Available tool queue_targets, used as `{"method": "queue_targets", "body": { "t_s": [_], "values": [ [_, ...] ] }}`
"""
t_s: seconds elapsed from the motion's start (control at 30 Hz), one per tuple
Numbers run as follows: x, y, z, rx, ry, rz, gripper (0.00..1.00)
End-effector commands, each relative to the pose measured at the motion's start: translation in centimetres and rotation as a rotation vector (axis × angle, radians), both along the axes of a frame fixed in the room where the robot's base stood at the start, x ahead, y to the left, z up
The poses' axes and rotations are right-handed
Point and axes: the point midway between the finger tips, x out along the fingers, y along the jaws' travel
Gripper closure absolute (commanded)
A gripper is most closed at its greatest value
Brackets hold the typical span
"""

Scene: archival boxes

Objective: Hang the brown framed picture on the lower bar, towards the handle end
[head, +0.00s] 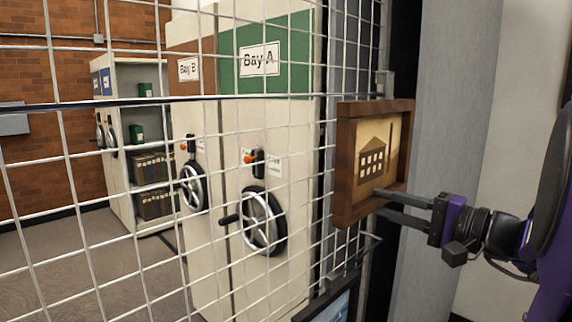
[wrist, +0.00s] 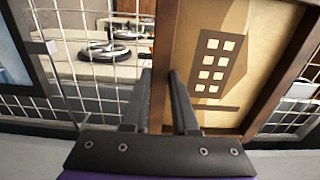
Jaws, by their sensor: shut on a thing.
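The brown framed picture (head: 396,152) shows a dark building on a tan ground. It stands roughly upright in front of the right part of the wire mesh screen (head: 110,197). My gripper (head: 380,201) reaches in from the right and is shut on one side of its frame. In the wrist view the frame's brown edge (wrist: 165,45) passes between the two fingers (wrist: 160,85). A dark horizontal bar (head: 220,98) crosses the mesh near the picture's top; I cannot tell whether it is the lower bar. Whether the picture touches a bar or the mesh is hidden.
A dark-framed picture with a blue image (head: 335,306) hangs low on the screen; it also shows in the wrist view (wrist: 12,65). A small grey fitting (head: 385,83) sits by the screen's right edge. Bay A shelving (head: 262,130) with handwheels (head: 264,220) stands behind the mesh.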

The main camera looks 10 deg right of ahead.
Motion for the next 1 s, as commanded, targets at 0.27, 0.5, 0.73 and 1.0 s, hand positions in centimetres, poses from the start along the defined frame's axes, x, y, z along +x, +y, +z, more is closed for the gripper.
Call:
{"method": "queue_targets", "body": {
  "t_s": [0.27, 0.5, 0.73, 1.0],
  "values": [
    [-0.6, -0.4, 0.2, -0.001, -0.004, -0.001, 1.00],
    [-0.6, -0.3, 0.2, 0.000, -0.004, 0.000, 1.00],
    [1.1, 0.8, 0.4, -0.001, -0.004, 0.003, 1.00],
    [3.9, 2.7, 0.3, 0.000, -0.004, 0.001, 1.00]
  ]
}}
